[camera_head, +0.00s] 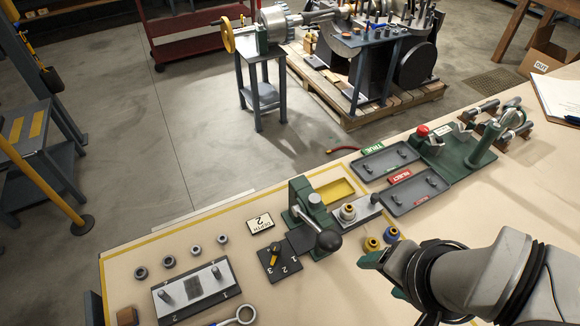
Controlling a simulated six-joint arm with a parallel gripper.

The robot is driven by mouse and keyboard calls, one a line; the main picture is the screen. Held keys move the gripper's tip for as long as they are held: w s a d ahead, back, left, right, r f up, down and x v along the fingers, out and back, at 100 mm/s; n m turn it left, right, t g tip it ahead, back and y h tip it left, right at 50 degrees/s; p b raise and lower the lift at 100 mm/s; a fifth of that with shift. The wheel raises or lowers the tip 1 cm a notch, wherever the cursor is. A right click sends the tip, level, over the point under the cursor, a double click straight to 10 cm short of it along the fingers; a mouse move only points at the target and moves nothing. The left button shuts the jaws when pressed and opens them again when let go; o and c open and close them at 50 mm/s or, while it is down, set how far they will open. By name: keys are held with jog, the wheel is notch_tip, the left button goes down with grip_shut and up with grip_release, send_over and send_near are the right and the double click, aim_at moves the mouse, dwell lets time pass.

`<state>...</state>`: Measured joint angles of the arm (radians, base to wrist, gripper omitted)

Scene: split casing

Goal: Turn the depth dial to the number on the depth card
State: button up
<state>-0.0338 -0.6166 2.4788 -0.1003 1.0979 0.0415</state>
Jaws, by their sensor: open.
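The depth card (261,223) is a small white card reading "DEPTH" and a 2. It stands left of the green lever press. The depth dial (274,254) has a yellow pointer on a dark plate marked 1, 2 and 3, just below the card. The pointer's lower end appears to lie near the 3, but it is small and I cannot tell its exact setting. My gripper (381,276) is at the lower right, with green fingers apart and nothing seen between them. It is well right of the dial and not touching it.
The green press (309,217) with its black-knobbed lever (328,240) stands close right of the dial. Grey trays (415,190) are behind. A pin plate (194,291) and several rings are left.

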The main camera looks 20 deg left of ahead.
jog(key=w+a+r+t, duration=0.1)
jog(key=w+a+r, duration=0.2)
jog(key=w, duration=0.2)
jog(key=n+g+h, duration=0.1)
jog(key=g+h, duration=0.1)
jog(key=g, duration=0.3)
send_over(275, 247)
notch_tip(275, 247, down, 11)
notch_tip(275, 247, down, 16)
jog(key=shift+r, duration=0.25)
grip_shut()
